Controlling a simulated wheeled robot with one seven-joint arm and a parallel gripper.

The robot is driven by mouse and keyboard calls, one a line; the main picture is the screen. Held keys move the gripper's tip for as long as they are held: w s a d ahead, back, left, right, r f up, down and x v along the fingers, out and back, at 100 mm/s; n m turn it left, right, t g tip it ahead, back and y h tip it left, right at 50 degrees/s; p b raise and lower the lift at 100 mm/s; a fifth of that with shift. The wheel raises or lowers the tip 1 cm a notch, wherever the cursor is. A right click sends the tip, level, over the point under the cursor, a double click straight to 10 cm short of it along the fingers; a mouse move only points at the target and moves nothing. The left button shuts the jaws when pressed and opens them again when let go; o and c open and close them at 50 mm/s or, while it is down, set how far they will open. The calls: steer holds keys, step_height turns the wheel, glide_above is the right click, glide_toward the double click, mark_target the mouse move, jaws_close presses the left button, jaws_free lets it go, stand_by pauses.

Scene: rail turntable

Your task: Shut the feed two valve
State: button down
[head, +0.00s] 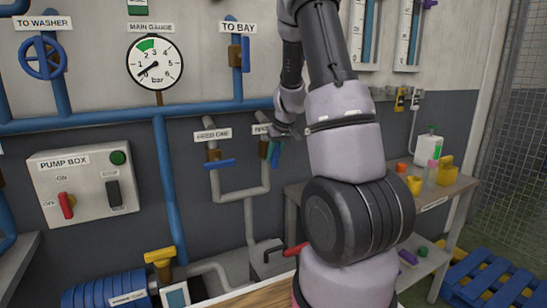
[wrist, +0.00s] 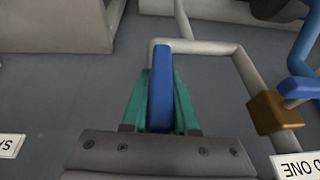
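The feed two valve has a blue lever (wrist: 162,85), which stands between the teal fingers of my gripper (wrist: 161,108) in the wrist view. The fingers lie close against both sides of the lever and look shut on it. The lever points along the run of its grey pipe. In the head view, my gripper (head: 270,151) is at this valve, below a partly covered label (head: 261,129). My wrist and the fingers hide much of the valve there.
The feed one valve, with its blue lever (head: 220,163) lying sideways, is just left. A pump box (head: 85,185) and main gauge (head: 155,62) are on the wall further left.

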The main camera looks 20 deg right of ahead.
steer(key=shift+d+y, duration=0.1)
steer(key=shift+y, duration=0.3)
steer(key=m+y, duration=0.1)
steer(key=y, duration=0.2)
steer(key=shift+y, duration=0.3)
steer(key=y, duration=0.2)
steer(key=m+y, duration=0.1)
steer(key=y, duration=0.1)
steer(key=shift+a+r, duration=0.1)
steer(key=shift+a, duration=0.1)
steer(key=m+y, duration=0.1)
steer(key=y, duration=0.3)
steer(key=shift+a+r+t, duration=0.1)
steer(key=shift+t, duration=0.3)
steer(key=shift+r+m+t+y, duration=0.15)
steer(key=shift+m+t+y, duration=0.4)
steer(key=shift+y, duration=1.25)
steer(key=shift+a, duration=0.1)
steer(key=c, duration=0.7)
jaws_free()
